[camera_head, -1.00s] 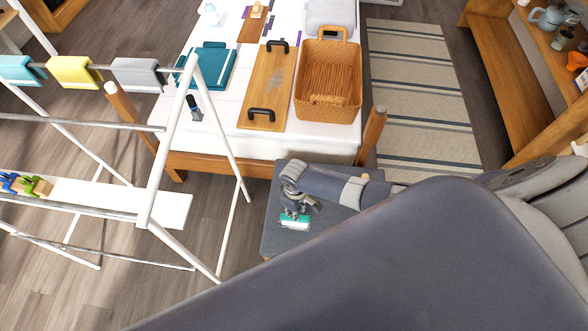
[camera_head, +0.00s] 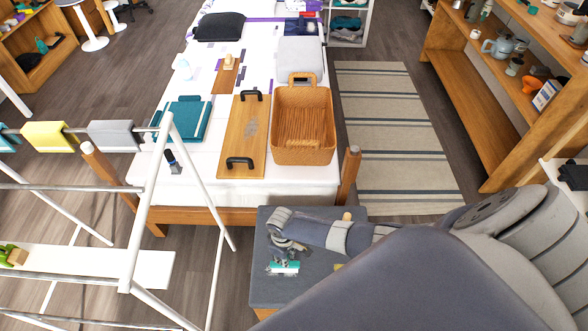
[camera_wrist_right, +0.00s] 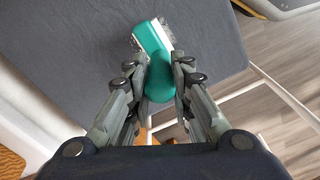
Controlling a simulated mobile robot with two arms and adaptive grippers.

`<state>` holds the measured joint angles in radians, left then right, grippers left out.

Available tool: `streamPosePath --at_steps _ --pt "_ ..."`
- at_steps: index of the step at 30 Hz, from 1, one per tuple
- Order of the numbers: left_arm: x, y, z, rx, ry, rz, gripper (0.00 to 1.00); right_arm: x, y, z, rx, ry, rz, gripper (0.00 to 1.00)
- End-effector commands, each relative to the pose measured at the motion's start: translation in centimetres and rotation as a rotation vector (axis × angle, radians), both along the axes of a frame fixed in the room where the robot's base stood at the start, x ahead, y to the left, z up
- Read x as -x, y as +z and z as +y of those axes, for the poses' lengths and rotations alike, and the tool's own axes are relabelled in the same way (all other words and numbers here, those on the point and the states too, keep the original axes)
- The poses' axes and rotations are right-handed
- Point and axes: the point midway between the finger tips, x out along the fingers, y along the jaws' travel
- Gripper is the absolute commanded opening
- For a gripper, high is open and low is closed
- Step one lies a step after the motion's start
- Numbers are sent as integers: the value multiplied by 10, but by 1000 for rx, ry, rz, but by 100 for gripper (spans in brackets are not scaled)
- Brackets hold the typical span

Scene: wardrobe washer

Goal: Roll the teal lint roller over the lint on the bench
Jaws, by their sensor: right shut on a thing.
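The teal lint roller (camera_head: 284,267) is in my right gripper (camera_head: 288,247), low over the left part of the grey bench (camera_head: 275,291). In the right wrist view, the fingers of my right gripper (camera_wrist_right: 158,93) are closed around its teal handle (camera_wrist_right: 160,78), and its teal and white head (camera_wrist_right: 152,37) points away over the grey bench top (camera_wrist_right: 65,50). I cannot tell whether the head touches the bench. I cannot make out the lint clearly; the roller and my arm hide part of the bench top. My left gripper is not in view.
A bed beyond the bench holds a wicker basket (camera_head: 303,120), a wooden tray (camera_head: 240,165) with black handles, and a folded teal cloth (camera_head: 187,118). A white drying rack (camera_head: 145,215) stands left of the bench. A striped rug (camera_head: 395,140) lies right of the bed.

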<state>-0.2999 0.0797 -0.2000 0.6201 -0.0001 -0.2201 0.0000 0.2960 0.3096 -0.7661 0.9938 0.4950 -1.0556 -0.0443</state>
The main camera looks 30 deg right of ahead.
Motion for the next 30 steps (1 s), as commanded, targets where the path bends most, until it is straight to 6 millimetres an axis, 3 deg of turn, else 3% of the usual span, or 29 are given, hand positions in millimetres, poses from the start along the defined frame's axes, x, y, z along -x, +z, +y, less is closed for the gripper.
streamPosePath --at_steps 3,17,30 --pt "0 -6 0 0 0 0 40 -8 -1 11 0 -1 1 1" --pt "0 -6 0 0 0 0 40 -10 -1 14 0 -1 1 1" --pt "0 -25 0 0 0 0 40 -37 -1 55 1 -1 0 1"
